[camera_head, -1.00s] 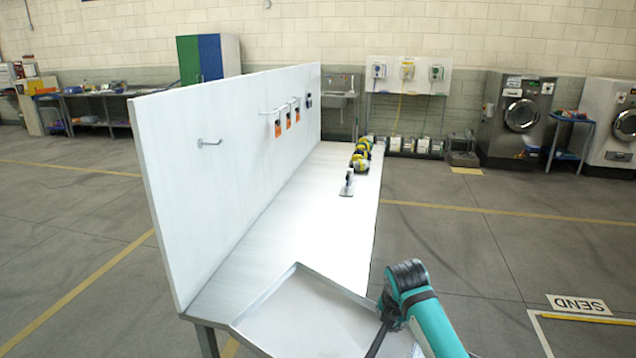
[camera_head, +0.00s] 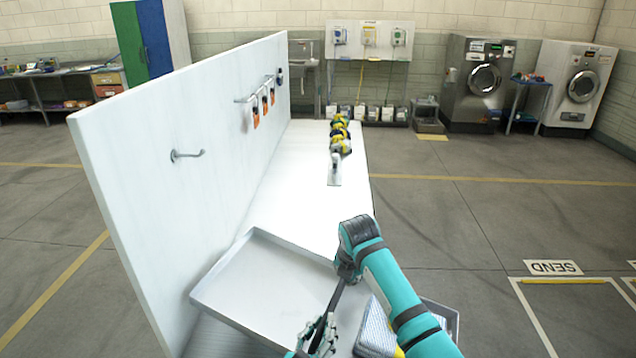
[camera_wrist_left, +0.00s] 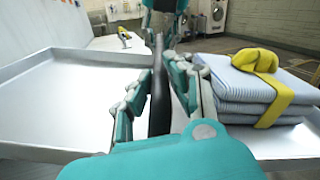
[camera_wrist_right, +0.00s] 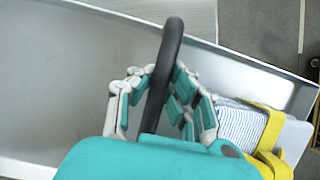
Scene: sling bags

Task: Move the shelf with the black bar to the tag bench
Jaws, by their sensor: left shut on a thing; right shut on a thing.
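The shelf is a shallow grey metal tray (camera_head: 255,285) with a raised rim. It also shows in the left wrist view (camera_wrist_left: 60,105). A black bar (camera_head: 334,298) runs across its middle. My left gripper (camera_head: 322,332) is shut on the near part of the bar, which passes between its fingers in the left wrist view (camera_wrist_left: 160,100). My right gripper (camera_head: 347,266) is shut on the far part of the bar, partly hidden by its arm. Folded blue-striped cloths with a yellow band (camera_wrist_left: 245,92) lie on the tray's right side. The white bench (camera_head: 300,190) extends beyond and below the tray.
A tall white back panel (camera_head: 150,190) with a bare hook (camera_head: 187,155) and hanging orange tags (camera_head: 264,100) stands along the bench's left side. A flat-based tool (camera_head: 335,172) and several yellow-black items (camera_head: 340,135) lie farther along the bench. Open floor lies right, with a SEND sign (camera_head: 552,267).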

